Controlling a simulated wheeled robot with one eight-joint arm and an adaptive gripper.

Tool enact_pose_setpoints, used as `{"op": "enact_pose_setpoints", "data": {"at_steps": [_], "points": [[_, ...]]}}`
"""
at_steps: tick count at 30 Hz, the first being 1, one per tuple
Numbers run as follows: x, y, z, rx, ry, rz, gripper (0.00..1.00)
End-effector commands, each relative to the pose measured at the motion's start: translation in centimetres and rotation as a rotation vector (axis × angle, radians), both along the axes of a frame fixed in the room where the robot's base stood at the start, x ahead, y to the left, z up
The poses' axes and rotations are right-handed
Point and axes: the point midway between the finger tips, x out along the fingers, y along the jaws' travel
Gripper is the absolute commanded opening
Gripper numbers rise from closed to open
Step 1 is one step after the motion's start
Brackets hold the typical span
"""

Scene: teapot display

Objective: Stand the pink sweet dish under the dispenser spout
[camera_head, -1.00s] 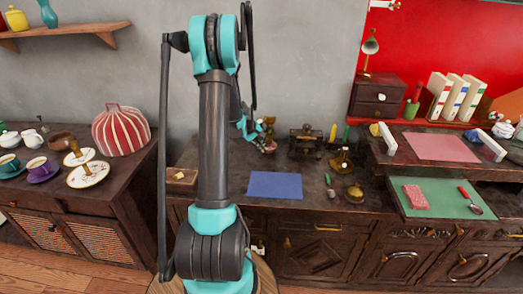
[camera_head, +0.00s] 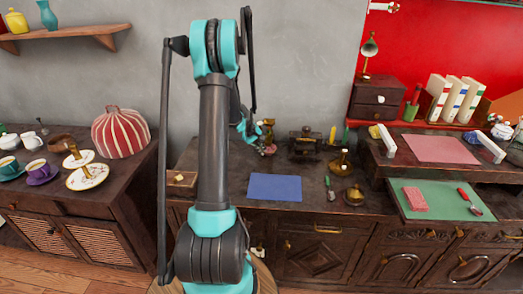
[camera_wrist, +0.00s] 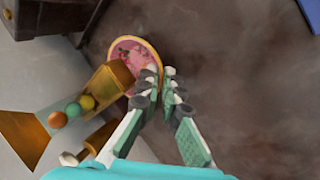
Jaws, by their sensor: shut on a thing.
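The pink sweet dish (camera_wrist: 128,48) has a gold rim and shows at the fingertips in the wrist view. My gripper (camera_wrist: 160,82) is shut on its near edge. The dispenser (camera_wrist: 75,108), with coloured balls in a clear body, lies left of my fingers. Its gold end (camera_wrist: 112,78) overlaps the dish's lower left edge in this view; the height gap between them cannot be told. In the head view, the small dish (camera_head: 269,150) shows beside the dispenser (camera_head: 267,128) at the back of the counter, with my gripper just left of them.
A blue mat (camera_head: 275,187) lies in front on the counter. A dark brass-trimmed machine (camera_head: 304,143) stands to the right, with brass vessels (camera_head: 341,162) beyond it. A small wooden box (camera_head: 182,179) is at the left. The counter right of my fingers is bare in the wrist view.

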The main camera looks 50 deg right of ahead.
Motion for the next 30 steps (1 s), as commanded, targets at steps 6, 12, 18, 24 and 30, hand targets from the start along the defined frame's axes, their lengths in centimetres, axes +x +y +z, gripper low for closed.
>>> {"op": "enact_pose_setpoints", "data": {"at_steps": [6, 12, 18, 24, 30], "points": [[0.0, 0.0, 0.0, 0.0, 0.0, 0.0, 0.0], [0.0, 0.0, 0.0, 0.0, 0.0, 0.0, 0.29], [0.0, 0.0, 0.0, -0.001, 0.0, 0.0, 0.29], [0.0, 0.1, 0.2, 0.0, 0.0, 0.001, 0.29], [0.3, 1.1, 2.1, 0.0, 0.0, 0.001, 0.29]]}}
